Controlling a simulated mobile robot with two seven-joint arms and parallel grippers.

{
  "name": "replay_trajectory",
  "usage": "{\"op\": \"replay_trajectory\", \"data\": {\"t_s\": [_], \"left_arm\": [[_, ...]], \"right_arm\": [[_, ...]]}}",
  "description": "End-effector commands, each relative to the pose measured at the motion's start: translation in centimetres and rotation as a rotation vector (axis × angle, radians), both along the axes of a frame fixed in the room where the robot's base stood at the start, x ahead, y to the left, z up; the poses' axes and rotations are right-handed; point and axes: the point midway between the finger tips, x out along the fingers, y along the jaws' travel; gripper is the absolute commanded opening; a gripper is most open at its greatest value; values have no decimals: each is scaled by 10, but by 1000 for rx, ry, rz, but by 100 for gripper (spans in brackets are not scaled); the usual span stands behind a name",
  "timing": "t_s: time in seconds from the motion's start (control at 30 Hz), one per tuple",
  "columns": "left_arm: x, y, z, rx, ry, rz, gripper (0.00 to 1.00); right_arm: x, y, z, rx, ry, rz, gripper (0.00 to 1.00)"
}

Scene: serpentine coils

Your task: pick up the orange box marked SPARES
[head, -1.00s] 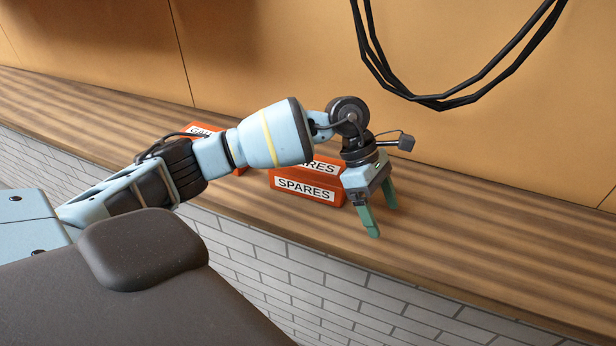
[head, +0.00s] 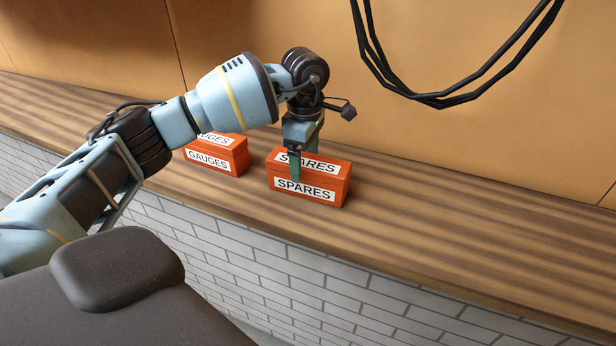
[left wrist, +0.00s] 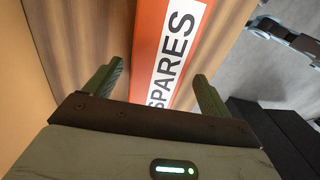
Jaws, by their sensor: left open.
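The orange box marked SPARES (head: 328,188) sits on the wooden counter, with white labels on its top and front. My left gripper (head: 299,172) is open and points down over the box. One green finger overlaps the box's front and top in the head view. In the left wrist view the box top and its label (left wrist: 176,55) lie between the two open fingers (left wrist: 160,85), with counter showing beside the left finger. I cannot tell how far the fingertips are above or beside the box. My right gripper is not in view.
A second orange box marked GAUGES (head: 229,159) stands to the left on the counter (head: 450,240), partly behind my left arm. Black cables (head: 430,98) hang in front of the tan wall. The counter right of the SPARES box is clear.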

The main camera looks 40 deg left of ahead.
Motion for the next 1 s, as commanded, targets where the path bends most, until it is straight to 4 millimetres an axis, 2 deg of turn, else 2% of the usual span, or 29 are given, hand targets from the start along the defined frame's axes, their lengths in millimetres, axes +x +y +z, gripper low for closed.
{"op": "replay_trajectory", "data": {"t_s": [0.17,0.5,0.8,1.0], "left_arm": [[1,-1,-6,0,0,0,83],[4,-6,-48,0,0,-1,83],[5,-6,-52,0,-2,-1,83],[5,-6,-52,-1,-2,-1,57]], "right_arm": [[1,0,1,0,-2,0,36],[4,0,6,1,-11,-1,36],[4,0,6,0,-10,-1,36],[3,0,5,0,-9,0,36]]}}
